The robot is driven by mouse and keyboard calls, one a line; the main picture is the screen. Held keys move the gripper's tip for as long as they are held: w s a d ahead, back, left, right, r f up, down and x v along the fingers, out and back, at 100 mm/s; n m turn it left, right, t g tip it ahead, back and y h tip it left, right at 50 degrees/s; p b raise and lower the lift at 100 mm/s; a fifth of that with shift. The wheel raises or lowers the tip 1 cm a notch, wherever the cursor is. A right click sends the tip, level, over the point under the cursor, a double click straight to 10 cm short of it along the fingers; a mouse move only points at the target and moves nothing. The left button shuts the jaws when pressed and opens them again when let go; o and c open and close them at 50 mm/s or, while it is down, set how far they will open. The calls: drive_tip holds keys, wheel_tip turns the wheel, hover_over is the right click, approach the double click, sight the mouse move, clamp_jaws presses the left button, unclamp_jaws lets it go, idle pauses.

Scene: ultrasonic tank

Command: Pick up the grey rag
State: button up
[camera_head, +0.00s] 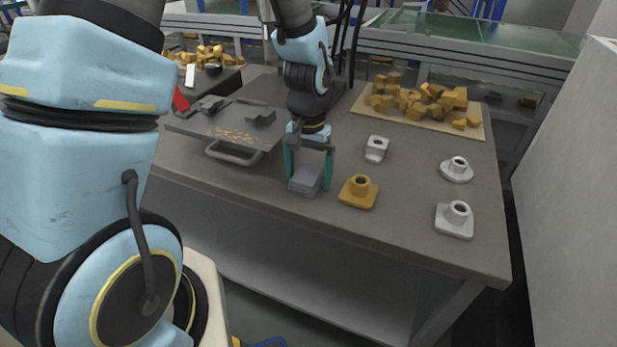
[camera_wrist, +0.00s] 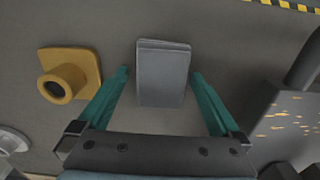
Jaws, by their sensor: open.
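The grey rag (camera_head: 306,180) is a folded, flat, block-like bundle on the grey table, near its front edge. It also shows in the wrist view (camera_wrist: 163,75), at the upper middle. My gripper (camera_head: 309,178) points down over the rag with its two teal fingers open. In the wrist view my gripper (camera_wrist: 159,74) has one finger on each side of the rag, with a gap between each finger and the rag. Whether the fingertips reach down to the table is hard to tell.
A yellow flanged part (camera_head: 358,192) stands just right of the rag. White parts (camera_head: 376,148), (camera_head: 456,169) and (camera_head: 455,219) stand farther right. A metal tray (camera_head: 215,133) with a handle lies to the left. A board (camera_head: 480,132) with yellow chunks lies behind.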

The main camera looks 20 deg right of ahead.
sight(309, 174)
drive_tip(key=c, duration=1.2)
wheel_tip(309, 174, up, 10)
drive_tip(key=shift+r+b, duration=0.1)
drive_tip(key=shift+b, duration=0.5)
drive_tip(key=shift+c, duration=0.2)
drive_tip(key=o, duration=0.8)
drive_tip(key=shift+c, duration=0.2)
drive_tip(key=c, duration=0.6)
